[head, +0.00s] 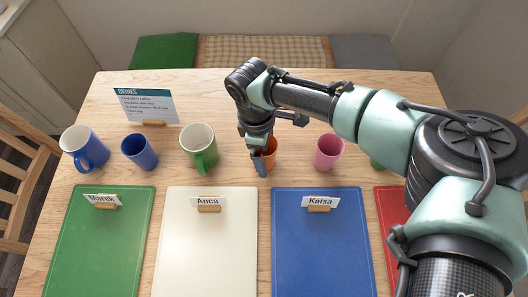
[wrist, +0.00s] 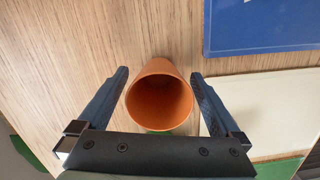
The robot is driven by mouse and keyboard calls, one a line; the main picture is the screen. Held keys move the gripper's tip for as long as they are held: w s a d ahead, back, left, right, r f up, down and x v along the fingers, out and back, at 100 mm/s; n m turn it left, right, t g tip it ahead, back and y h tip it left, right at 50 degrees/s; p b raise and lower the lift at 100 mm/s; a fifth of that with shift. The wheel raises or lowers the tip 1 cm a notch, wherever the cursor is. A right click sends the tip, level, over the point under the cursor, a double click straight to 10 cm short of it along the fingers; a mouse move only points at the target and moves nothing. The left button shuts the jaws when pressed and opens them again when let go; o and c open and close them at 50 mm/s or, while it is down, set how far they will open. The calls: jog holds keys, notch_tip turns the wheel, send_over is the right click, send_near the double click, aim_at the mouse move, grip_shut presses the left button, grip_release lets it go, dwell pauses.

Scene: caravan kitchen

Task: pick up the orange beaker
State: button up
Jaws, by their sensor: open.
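The orange beaker (head: 270,160) stands upright on the wooden table, in the row of cups behind the mats, partly hidden by my gripper in the head view. In the wrist view the orange beaker (wrist: 160,97) shows its open, empty mouth between the two fingers. My gripper (wrist: 160,85) is open, with one finger on each side of the beaker and a gap showing at each side. In the head view my gripper (head: 262,162) points down at the beaker.
Left of the beaker stand a green mug (head: 199,150), a small blue cup (head: 140,152) and a blue mug (head: 84,148). A pink cup (head: 329,151) is to the right. White (head: 210,255) and blue (head: 320,255) mats with name cards lie in front. A drinks sign (head: 146,104) stands behind.

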jog(key=c, duration=1.3)
